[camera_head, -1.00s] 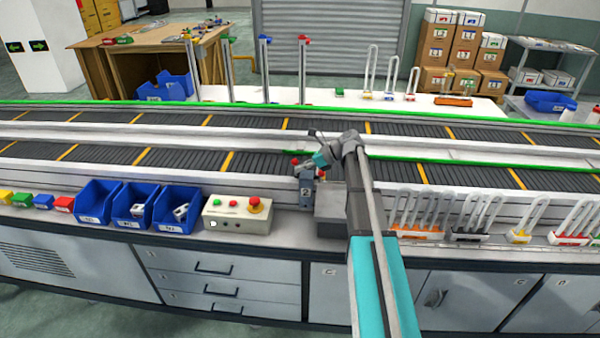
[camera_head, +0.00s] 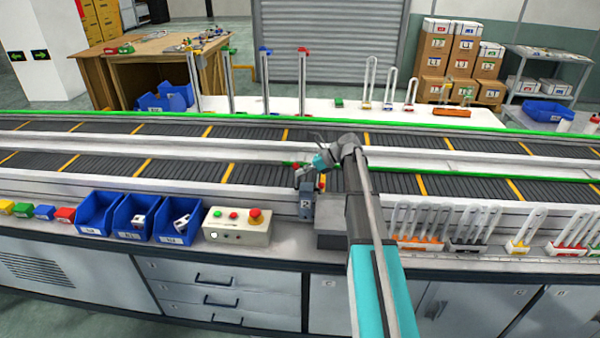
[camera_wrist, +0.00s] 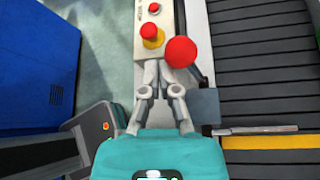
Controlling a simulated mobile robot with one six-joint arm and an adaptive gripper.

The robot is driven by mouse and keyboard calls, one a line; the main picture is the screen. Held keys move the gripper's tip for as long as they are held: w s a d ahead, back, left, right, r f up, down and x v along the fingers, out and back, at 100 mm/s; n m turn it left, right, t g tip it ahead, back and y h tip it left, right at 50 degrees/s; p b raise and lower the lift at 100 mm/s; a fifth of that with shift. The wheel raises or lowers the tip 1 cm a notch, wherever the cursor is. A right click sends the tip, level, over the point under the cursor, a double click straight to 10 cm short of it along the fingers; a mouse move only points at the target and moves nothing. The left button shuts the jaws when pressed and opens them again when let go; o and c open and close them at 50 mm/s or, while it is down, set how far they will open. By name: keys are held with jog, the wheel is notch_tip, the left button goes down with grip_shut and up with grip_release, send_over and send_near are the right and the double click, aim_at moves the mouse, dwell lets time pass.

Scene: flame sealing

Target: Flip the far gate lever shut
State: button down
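My gripper (camera_head: 300,174) is at the near conveyor's front edge, just above a grey-blue post marked 2 (camera_head: 306,207). In the wrist view its two fingers (camera_wrist: 157,66) converge with their tips together and nothing visible between them. A red ball knob (camera_wrist: 181,52) shows just ahead and to the right of the fingertips; whether they touch it I cannot tell. In the head view a small red knob (camera_head: 322,181) shows at the right of the post top. The lever's shaft is hidden or too small to make out, so its position is unclear.
A control box (camera_head: 237,228) with a red button (camera_wrist: 151,32) stands left of the post, beside blue bins (camera_head: 178,215). A grey block (camera_head: 330,231) is right of the post. Racks of white loops (camera_head: 418,228) stand further right. Conveyors run behind.

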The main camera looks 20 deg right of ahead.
jog(key=shift+w+d+r, duration=0.15)
jog(key=shift+w+r, duration=0.05)
jog(key=shift+w, duration=0.3)
jog(key=shift+w+d, duration=0.1)
jog(key=shift+d, duration=0.25)
jog(key=d, duration=0.9)
jog(key=shift+r+p, duration=0.25)
jog(key=shift+p, duration=0.15)
jog(key=s+a+f+n+g+h, duration=0.1)
jog(key=s+a+f+n+h, duration=0.2)
jog(key=s+a+n, duration=0.4)
jog(key=s+a+f+n+g+h, duration=0.2)
jog(key=s+a+f+n, duration=0.2)
jog(key=s+a, duration=0.4)
jog(key=s+a+f+n+h, duration=0.1)
jog(key=s+a+n+h, duration=0.2)
jog(key=s+n, duration=0.3)
jog(key=s+a+f+n+h, duration=0.1)
jog(key=s+a+n+h, duration=0.2)
jog(key=s+n, duration=0.4)
jog(key=shift+s+a+f+h, duration=0.15)
jog(key=shift+s+h, duration=0.15)
jog(key=shift+s, duration=0.1)
